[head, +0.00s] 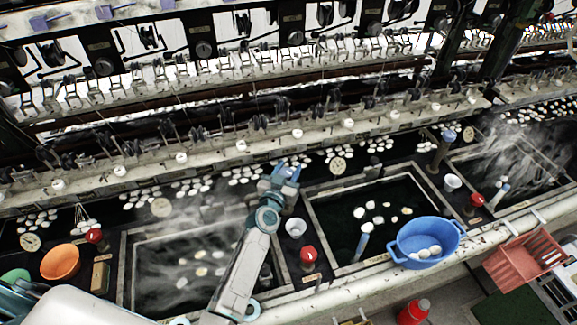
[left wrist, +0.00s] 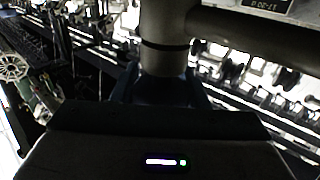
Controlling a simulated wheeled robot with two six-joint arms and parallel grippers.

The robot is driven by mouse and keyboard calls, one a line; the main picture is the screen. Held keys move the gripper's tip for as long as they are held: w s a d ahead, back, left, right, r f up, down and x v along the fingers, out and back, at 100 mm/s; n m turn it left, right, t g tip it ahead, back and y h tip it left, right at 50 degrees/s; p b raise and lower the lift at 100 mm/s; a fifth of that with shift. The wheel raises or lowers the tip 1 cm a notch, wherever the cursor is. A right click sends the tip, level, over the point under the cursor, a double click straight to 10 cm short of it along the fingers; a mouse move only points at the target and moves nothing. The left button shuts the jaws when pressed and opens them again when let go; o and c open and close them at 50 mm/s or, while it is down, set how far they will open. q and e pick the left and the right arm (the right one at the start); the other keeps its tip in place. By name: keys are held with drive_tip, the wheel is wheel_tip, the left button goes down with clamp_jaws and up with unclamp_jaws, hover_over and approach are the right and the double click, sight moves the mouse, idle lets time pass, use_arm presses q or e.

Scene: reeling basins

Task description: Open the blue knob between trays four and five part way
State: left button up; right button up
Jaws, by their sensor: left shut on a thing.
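My left gripper (head: 283,178) is at the divider between two water basins, the steaming left basin (head: 124,268) and the dark middle basin (head: 322,255). It is shut on a blue knob (head: 289,171), mostly hidden by the gripper. In the left wrist view the fingers (left wrist: 163,92) stand on either side of an upright round post (left wrist: 165,55), with a pipe running off to the right. The knob's turn cannot be read. A similar blue knob (head: 448,136) tops a post farther right. No tray numbers are readable. My right gripper is not in view.
A white cup (head: 295,228) and a red knob (head: 308,254) stand on the same divider. A blue tub (head: 408,245) with cocoons sits on the front ledge. An orange bowl (head: 60,262) is at left, a red crate (head: 524,258) at right. Reeling machinery runs behind.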

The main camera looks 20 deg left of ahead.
use_arm(q)
drive_tip(key=shift+y+p, duration=0.3)
idle(0.5)
drive_tip(key=o, duration=1)
drive_tip(key=shift+c, duration=0.2)
drive_tip(key=shift+s, duration=0.15)
drive_tip(key=s+b, duration=0.2)
drive_tip(key=s, duration=0.8)
drive_tip(key=shift+s, duration=0.3)
drive_tip(key=shift+a, duration=0.1)
